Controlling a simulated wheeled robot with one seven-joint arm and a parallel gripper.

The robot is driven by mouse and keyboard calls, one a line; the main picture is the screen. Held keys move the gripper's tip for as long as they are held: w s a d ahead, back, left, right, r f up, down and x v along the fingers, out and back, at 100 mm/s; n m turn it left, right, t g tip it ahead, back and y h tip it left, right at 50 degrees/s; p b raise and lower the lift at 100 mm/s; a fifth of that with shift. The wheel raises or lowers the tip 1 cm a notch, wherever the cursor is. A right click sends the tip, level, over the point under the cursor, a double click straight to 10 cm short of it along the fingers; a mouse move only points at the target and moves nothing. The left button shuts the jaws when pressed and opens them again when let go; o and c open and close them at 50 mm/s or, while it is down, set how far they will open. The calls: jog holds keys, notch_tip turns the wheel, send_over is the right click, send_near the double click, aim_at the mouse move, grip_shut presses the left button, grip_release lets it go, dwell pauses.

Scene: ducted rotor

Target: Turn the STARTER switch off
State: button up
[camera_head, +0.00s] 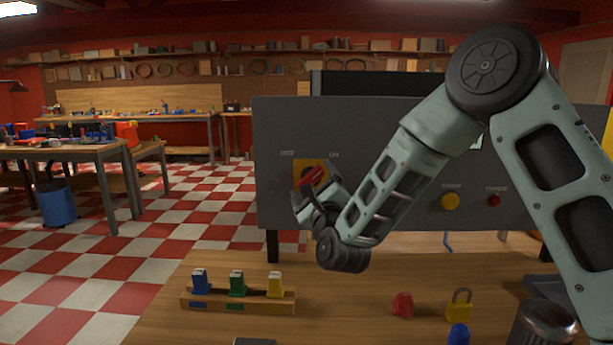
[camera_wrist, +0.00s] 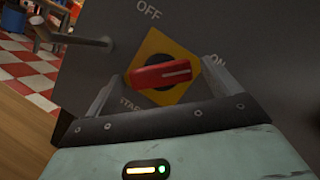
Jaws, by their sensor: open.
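The STARTER switch is a red rotary handle (camera_head: 313,175) on a yellow plate (camera_head: 297,171) at the left of the grey panel (camera_head: 390,135). OFF is marked at its upper left and ON at its upper right. In the wrist view the red handle (camera_wrist: 161,74) lies across the yellow plate (camera_wrist: 158,45), with one end towards the ON label (camera_wrist: 217,58). The OFF label (camera_wrist: 149,10) is above. My gripper (camera_wrist: 155,85) is open, with one finger on each side of the handle. I cannot tell whether either finger touches it.
A yellow button (camera_head: 450,201) and a red button (camera_head: 493,200) are on the panel's right. On the bench (camera_head: 215,325) stand a wooden rack (camera_head: 240,303) with blue, green and yellow pieces, a yellow padlock (camera_head: 459,306) and a red object (camera_head: 402,304). A lever (camera_wrist: 75,37) juts from the panel's left in the wrist view.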

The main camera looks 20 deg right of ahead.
jog(key=shift+w, duration=0.1)
jog(key=c, duration=1)
